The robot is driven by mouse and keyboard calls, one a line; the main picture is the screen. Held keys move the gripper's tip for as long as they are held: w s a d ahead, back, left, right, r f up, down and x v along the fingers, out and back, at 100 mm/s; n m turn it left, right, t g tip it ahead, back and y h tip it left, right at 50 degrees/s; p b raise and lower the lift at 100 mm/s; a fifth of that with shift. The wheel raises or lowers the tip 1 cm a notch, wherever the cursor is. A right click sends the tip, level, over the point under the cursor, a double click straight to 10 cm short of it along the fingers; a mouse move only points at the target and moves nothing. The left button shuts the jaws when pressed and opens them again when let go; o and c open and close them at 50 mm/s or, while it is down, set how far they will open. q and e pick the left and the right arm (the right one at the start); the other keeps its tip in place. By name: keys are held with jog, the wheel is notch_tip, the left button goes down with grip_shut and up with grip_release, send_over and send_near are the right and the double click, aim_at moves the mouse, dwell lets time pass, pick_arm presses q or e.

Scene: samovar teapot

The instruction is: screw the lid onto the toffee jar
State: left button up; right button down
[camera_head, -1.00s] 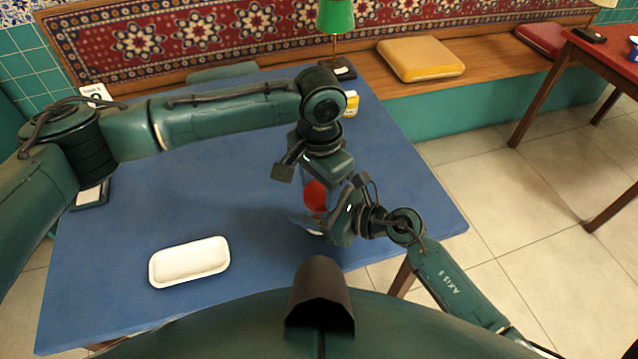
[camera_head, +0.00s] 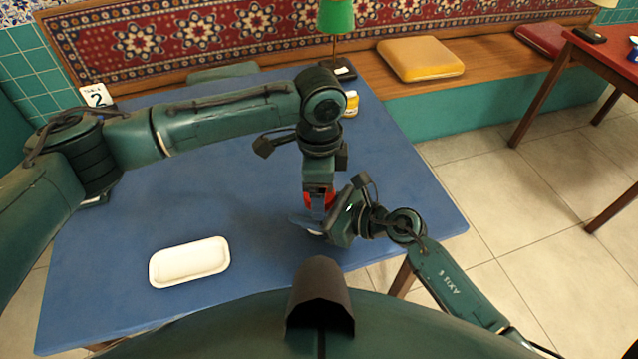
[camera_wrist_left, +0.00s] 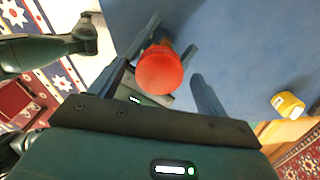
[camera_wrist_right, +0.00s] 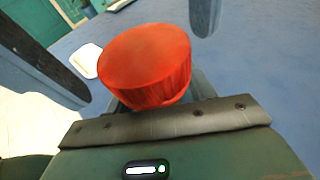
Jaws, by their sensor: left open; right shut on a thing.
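The red lid (camera_head: 308,200) sits near the table's front right part, partly hidden by my grippers. It shows large in the right wrist view (camera_wrist_right: 147,62) and between my left fingers in the left wrist view (camera_wrist_left: 160,72). My left gripper (camera_head: 319,192) is above it, pointing down and open, its fingers on opposite sides with visible gaps. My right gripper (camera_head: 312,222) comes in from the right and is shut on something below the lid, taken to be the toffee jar. The jar's body is hidden, so how the lid sits on it cannot be told.
A white dish (camera_head: 189,262) lies on the blue table (camera_head: 230,210) at front left. A small yellow container (camera_head: 351,103), a green lamp (camera_head: 336,16) and a number card (camera_head: 96,95) stand toward the back. The table's middle is clear beneath my left arm.

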pick_arm(q)
notch_tip(320, 180, up, 12)
dwell(0.6)
pick_arm(e)
jog(key=shift+c, duration=2.3)
grip_release()
pick_arm(q)
jog(key=shift+f+b, duration=0.55)
pick_arm(e)
jog(key=v, duration=1.3)
jog(key=shift+s+d, duration=0.1)
